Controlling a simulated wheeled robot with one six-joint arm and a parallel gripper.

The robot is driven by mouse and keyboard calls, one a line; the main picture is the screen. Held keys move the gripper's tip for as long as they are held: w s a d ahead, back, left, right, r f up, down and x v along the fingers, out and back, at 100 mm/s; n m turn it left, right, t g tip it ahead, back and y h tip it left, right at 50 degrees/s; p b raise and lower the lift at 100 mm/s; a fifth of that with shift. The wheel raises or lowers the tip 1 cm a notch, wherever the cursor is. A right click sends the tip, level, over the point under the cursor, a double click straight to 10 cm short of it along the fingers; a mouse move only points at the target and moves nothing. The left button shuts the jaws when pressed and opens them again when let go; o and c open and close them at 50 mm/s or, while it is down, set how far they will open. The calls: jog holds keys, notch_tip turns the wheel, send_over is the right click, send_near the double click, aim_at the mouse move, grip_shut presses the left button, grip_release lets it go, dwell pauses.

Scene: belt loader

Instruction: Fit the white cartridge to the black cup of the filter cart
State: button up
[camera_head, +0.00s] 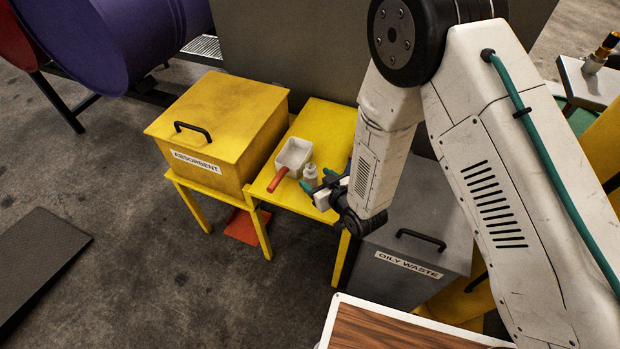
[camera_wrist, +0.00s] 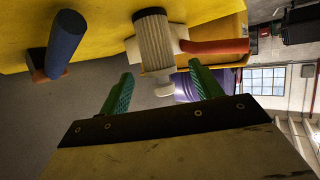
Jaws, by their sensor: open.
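The white cartridge (camera_head: 311,175) stands on the yellow table (camera_head: 335,125) in the head view. In the wrist view, where the scene is upside down, it is a pale ribbed cylinder (camera_wrist: 154,42) with a narrower neck and end. My gripper (camera_head: 318,180) is open and empty, its green fingers pointing at the cartridge. In the wrist view the cartridge's narrow end shows between the fingertips (camera_wrist: 161,70), apparently beyond them; I cannot tell the exact gap. I cannot make out the black cup of the filter cart in either view.
A white scoop (camera_head: 294,152) with a red handle lies close beside the cartridge. A dark blue cylinder (camera_wrist: 66,42) stands on the other side in the wrist view. A yellow absorbent bin (camera_head: 220,125) is left of the table; a grey oily waste bin (camera_head: 415,270) is right.

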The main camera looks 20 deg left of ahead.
aim_at(312, 167)
jog(key=x, duration=0.4)
jog(key=c, duration=1.1)
jog(key=shift+r, duration=0.1)
jog(key=shift+r, duration=0.6)
notch_tip(312, 167, up, 2)
jog(key=shift+w+r, duration=0.1)
jog(key=s+d, duration=0.1)
jog(key=d, duration=0.4)
jog(key=s+d+r, duration=0.1)
jog(key=s+d, duration=0.1)
jog(key=d, duration=0.3)
jog(key=s+d, duration=0.2)
jog(key=d, duration=0.3)
jog(key=shift+s+d+r, duration=0.1)
jog(key=shift+r, duration=0.1)
